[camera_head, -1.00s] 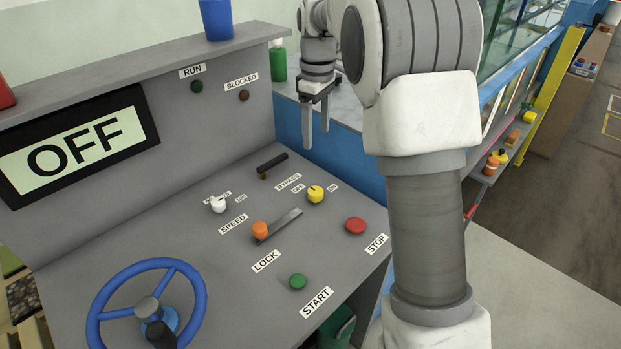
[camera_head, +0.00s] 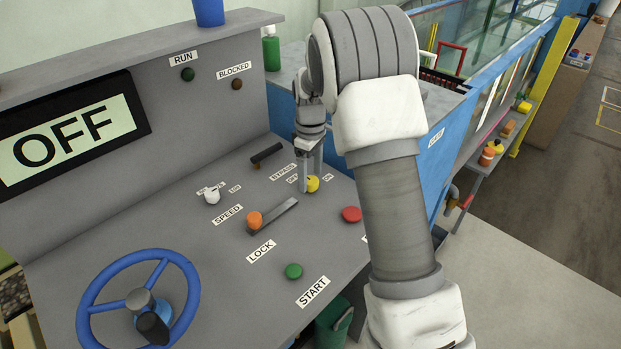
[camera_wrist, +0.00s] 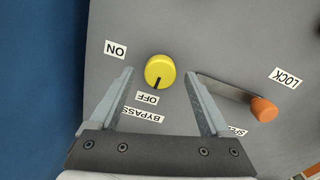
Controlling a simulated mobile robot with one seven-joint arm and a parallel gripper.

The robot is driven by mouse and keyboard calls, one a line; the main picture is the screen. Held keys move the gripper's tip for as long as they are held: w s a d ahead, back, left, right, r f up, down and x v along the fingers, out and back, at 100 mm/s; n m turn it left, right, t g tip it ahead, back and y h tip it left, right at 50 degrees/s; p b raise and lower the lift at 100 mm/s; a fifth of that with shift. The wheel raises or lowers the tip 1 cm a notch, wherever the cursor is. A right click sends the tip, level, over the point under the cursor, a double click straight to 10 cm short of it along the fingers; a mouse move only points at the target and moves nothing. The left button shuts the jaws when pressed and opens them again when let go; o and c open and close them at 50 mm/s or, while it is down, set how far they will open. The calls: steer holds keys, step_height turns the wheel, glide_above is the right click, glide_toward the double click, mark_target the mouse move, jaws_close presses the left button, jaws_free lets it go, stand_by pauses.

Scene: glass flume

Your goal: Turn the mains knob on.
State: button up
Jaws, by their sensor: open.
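The yellow knob (camera_head: 313,184) sits on the sloping grey console between OFF and ON labels. I read no mains label; this is the knob marked OFF and ON. In the wrist view, the yellow knob (camera_wrist: 160,70) has its dark pointer line toward the OFF label (camera_wrist: 148,98); the ON label (camera_wrist: 116,49) is at its upper left. My gripper (camera_head: 311,185) is open at the knob, partly covering it in the head view. In the wrist view my gripper (camera_wrist: 160,73) has one finger on each side of the knob, with gaps; contact is not visible.
Nearby on the console are an orange lock lever (camera_head: 254,220), red stop button (camera_head: 351,214), white speed knob (camera_head: 212,197), black bypass handle (camera_head: 266,153) and green start button (camera_head: 293,271). A blue wheel (camera_head: 138,300) is at lower left. The display (camera_head: 68,138) reads OFF.

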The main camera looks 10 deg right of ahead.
steer(key=shift+f, duration=0.65)
jaws_close()
